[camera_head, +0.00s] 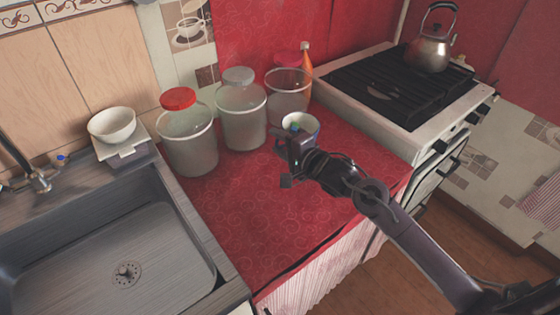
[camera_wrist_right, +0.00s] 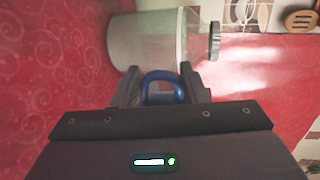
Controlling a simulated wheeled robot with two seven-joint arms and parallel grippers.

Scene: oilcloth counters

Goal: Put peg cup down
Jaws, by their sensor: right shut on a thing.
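The peg cup (camera_head: 301,122) is white inside, with its open rim facing up, and is behind my right gripper in the head view. My right gripper (camera_head: 290,150) is shut on it over the red counter. My left gripper is not in view.
The stove (camera_head: 400,95) with a kettle (camera_head: 431,48) is right. A sink (camera_head: 110,250) and white bowl (camera_head: 112,124) are left. The red counter's front (camera_head: 270,215) is clear.

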